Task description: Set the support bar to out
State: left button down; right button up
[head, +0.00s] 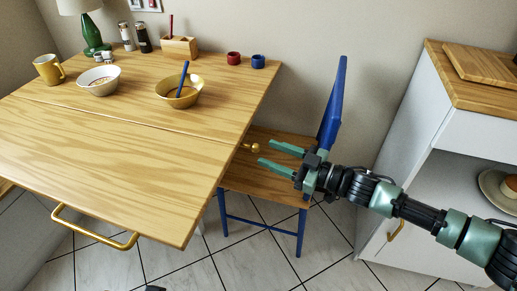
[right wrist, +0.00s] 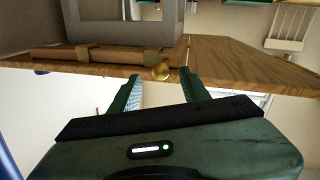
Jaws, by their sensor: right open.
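The support bar shows mainly by its round brass knob (head: 252,147) at the right edge of the wooden table (head: 110,150); the rest of the bar is hidden in the head view. My right gripper (head: 266,153) is open and empty just right of the knob, its two green fingers pointing at it. In the right wrist view the knob (right wrist: 161,71) appears between the fingertips, seemingly just beyond them; I cannot tell whether they touch it. My left gripper is not in view.
A blue chair (head: 334,108) with a wooden seat stands under and behind my right gripper. A white cabinet (head: 400,150) stands at the right. Bowls (head: 99,80), a yellow mug (head: 48,69) and a lamp (head: 93,40) stand on the table. A brass handle (head: 92,235) is at its front.

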jog(key=x, duration=0.3)
jog(key=shift+w+a, duration=0.15)
jog(key=shift+a, duration=0.2)
grip_shut()
dwell(1.2)
